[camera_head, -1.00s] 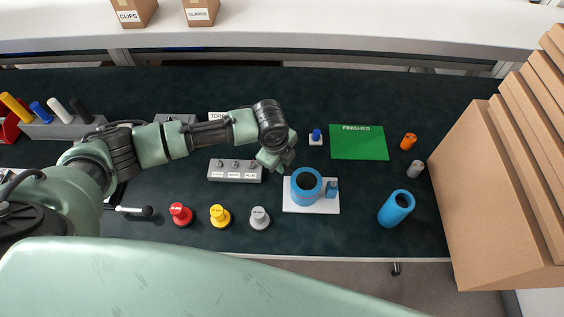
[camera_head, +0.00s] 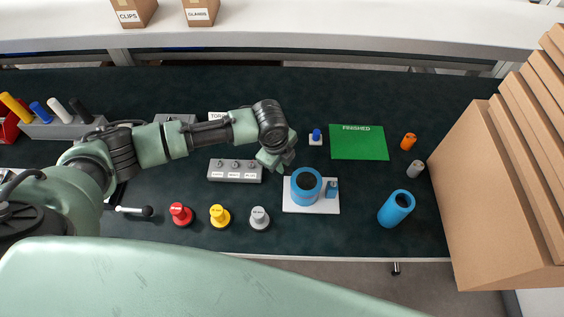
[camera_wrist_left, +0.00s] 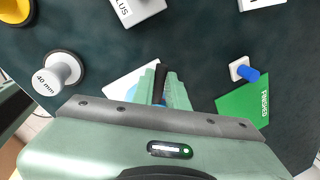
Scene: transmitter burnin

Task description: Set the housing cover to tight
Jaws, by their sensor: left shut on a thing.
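A blue round housing (camera_head: 297,193) with a ring-shaped top and a dark opening stands on a white plate (camera_head: 326,208). A small blue block (camera_head: 332,188) is beside it on the plate. My left gripper (camera_head: 282,171) is at the upper left edge of the housing. In the left wrist view, its fingers (camera_wrist_left: 163,88) are shut on a narrow dark thing (camera_wrist_left: 159,78), with some blue beside and below it. Whether this is part of the housing cover I cannot tell, as the gripper hides the contact. My right gripper is not in view.
A grey block with pegs (camera_head: 235,176) and red (camera_head: 181,214), yellow (camera_head: 220,216) and grey (camera_head: 259,218) knobs are to the left. A blue cylinder (camera_head: 396,208) lies right, by a tall cardboard stack (camera_head: 470,190). The green finished mat (camera_head: 359,145) is bare.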

